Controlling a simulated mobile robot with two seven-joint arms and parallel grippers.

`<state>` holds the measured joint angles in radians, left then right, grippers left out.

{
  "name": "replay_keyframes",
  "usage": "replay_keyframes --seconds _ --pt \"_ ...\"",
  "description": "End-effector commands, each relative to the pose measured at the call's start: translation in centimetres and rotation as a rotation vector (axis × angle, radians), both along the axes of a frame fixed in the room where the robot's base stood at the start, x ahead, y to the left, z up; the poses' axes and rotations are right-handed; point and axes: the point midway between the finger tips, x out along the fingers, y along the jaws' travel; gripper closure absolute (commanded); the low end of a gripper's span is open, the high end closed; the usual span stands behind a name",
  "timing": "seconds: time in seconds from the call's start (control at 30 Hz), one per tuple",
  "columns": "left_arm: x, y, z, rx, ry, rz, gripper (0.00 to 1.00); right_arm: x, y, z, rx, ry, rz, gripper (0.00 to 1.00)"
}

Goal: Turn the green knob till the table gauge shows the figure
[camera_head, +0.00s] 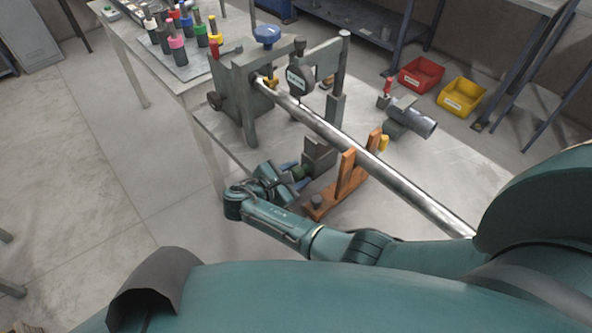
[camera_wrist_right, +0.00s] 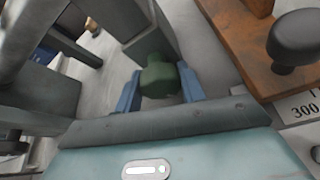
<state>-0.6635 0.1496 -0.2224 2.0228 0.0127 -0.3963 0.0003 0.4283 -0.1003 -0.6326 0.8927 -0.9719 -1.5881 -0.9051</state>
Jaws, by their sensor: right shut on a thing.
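The green knob (camera_head: 300,173) is on the near side of a dark block (camera_head: 318,155) below the long metal rod. It also shows in the right wrist view (camera_wrist_right: 160,80). My right gripper (camera_head: 297,174) has its blue fingers on either side of the knob, shut on it; the fingers also show in the right wrist view (camera_wrist_right: 160,91). A round dark gauge (camera_head: 299,80) with a pale display hangs near the rod's far end; its figure is too small to read. I cannot tell whether this is the table gauge. My left gripper is not in view.
The long shiny rod (camera_head: 400,185) runs from the grey clamp housing (camera_head: 240,80) towards me. An orange-brown wooden stand (camera_head: 350,178) is right of the knob. A grey motor-like tool (camera_head: 411,120), a red bin (camera_head: 421,74) and a yellow bin (camera_head: 461,97) lie farther right.

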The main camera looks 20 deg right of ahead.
Motion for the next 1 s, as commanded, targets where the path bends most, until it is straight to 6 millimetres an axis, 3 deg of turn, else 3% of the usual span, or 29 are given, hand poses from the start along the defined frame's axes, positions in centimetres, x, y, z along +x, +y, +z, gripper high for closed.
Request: replay_keyframes --seconds 0.3,0.77,0.8,1.0 --pt "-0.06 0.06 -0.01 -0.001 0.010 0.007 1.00 -0.04 -0.05 0.03 0.034 -0.099 -0.002 0.83" --pt "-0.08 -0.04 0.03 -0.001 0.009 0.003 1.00 -0.06 -0.07 0.01 0.037 -0.112 -0.003 0.83" --pt "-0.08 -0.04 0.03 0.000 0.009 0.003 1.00 -0.05 -0.07 0.01 0.037 -0.112 -0.002 0.58" --pt "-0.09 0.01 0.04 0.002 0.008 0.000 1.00 -0.03 -0.05 0.00 0.038 -0.111 -0.001 0.42"
